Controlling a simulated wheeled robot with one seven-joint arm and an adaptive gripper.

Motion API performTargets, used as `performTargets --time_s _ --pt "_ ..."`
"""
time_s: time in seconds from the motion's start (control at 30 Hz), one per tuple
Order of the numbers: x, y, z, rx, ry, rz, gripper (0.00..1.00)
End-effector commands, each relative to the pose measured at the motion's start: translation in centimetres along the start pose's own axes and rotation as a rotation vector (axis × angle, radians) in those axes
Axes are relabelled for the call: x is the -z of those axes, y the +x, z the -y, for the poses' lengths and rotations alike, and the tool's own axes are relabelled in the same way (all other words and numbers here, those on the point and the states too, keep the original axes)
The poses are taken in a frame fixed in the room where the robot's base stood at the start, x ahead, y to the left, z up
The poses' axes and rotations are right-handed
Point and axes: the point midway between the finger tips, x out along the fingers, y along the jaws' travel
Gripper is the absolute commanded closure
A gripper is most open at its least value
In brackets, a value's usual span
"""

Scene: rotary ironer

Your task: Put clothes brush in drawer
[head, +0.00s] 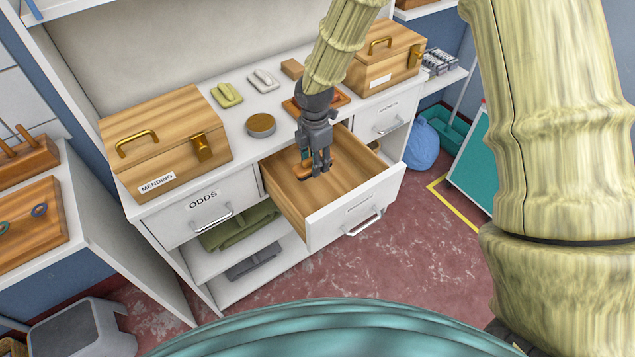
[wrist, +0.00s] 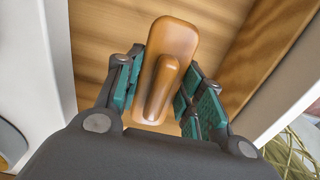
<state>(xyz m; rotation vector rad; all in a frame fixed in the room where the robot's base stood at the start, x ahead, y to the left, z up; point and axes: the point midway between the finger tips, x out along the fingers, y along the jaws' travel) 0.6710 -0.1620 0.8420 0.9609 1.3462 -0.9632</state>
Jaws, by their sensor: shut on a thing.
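The clothes brush, a smooth orange-brown wooden block with a raised grip, shows between the green-padded fingers in the wrist view (wrist: 174,40). My gripper (head: 316,168) is shut on it and points down into the open drawer (head: 355,214). In the head view the brush (head: 302,171) is partly hidden by the fingers. It is low within the drawer's walls, near the left side. I cannot tell whether it touches the drawer floor. The drawer has a wooden inside and a white front with a metal handle.
A closed drawer marked ODDS (head: 208,208) is to the left. The drawer's front right floor looks clear.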

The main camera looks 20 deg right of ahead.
Motion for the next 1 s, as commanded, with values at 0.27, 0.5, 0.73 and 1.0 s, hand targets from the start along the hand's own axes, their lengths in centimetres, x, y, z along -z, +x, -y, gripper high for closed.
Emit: performTargets --time_s 0.27,0.5,0.73,1.0 --pt "0.1 3.1 0.0 0.003 -0.021 0.000 1.00" --pt "0.0 5.6 0.0 0.002 -0.019 0.000 1.00" --pt "0.1 6.6 -0.1 0.001 -0.019 0.000 1.00" --pt "0.0 9.5 0.0 0.002 -0.018 0.001 1.00"
